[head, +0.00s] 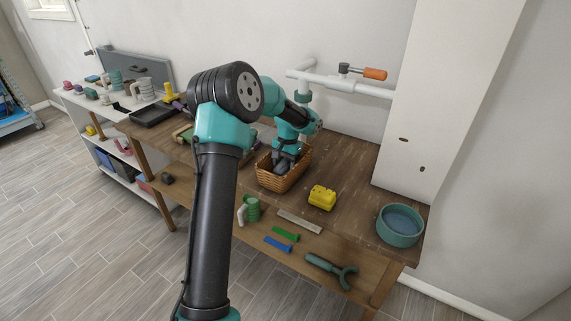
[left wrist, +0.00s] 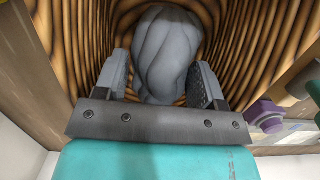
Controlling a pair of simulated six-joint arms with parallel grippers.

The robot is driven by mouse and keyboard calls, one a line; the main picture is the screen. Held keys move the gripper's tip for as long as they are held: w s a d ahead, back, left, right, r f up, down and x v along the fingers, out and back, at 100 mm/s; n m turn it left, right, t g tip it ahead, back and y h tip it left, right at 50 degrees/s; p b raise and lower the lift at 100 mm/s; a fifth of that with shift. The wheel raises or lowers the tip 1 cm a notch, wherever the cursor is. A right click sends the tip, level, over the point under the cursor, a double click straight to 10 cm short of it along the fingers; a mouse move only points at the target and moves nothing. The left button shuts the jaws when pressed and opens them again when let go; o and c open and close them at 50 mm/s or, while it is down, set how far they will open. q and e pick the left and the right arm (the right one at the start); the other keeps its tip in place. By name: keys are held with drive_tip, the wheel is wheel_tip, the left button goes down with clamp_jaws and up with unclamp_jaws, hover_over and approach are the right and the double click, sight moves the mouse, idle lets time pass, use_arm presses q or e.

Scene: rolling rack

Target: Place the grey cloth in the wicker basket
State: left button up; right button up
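The wicker basket (head: 290,180) stands on the wooden tabletop in the middle of the head view; its woven inner walls (left wrist: 235,45) fill the left wrist view. The grey cloth (left wrist: 167,50) is a rounded, folded bundle inside the basket. My left gripper (head: 282,166) points down into the basket. In the left wrist view its two fingers (left wrist: 161,78) stand wide apart on either side of the cloth, with wicker showing beside the lower part of the bundle. In the head view I cannot clearly tell the cloth from the fingers. My right gripper is not in view.
A yellow block (head: 322,197) sits just right of the basket, and a teal bowl (head: 400,225) near the right edge. A green mug (head: 249,209), coloured strips and a wrench-like tool (head: 332,271) lie on the lower shelf. A white pipe (head: 345,84) runs behind.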

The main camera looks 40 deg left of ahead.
use_arm(q)
wheel_tip(320, 180, up, 12)
drive_tip(key=w, duration=0.1)
drive_tip(key=shift+w+a, duration=0.15)
drive_tip(key=shift+w, duration=0.25)
idle(0.3)
idle(0.4)
drive_tip(key=shift+r, duration=0.1)
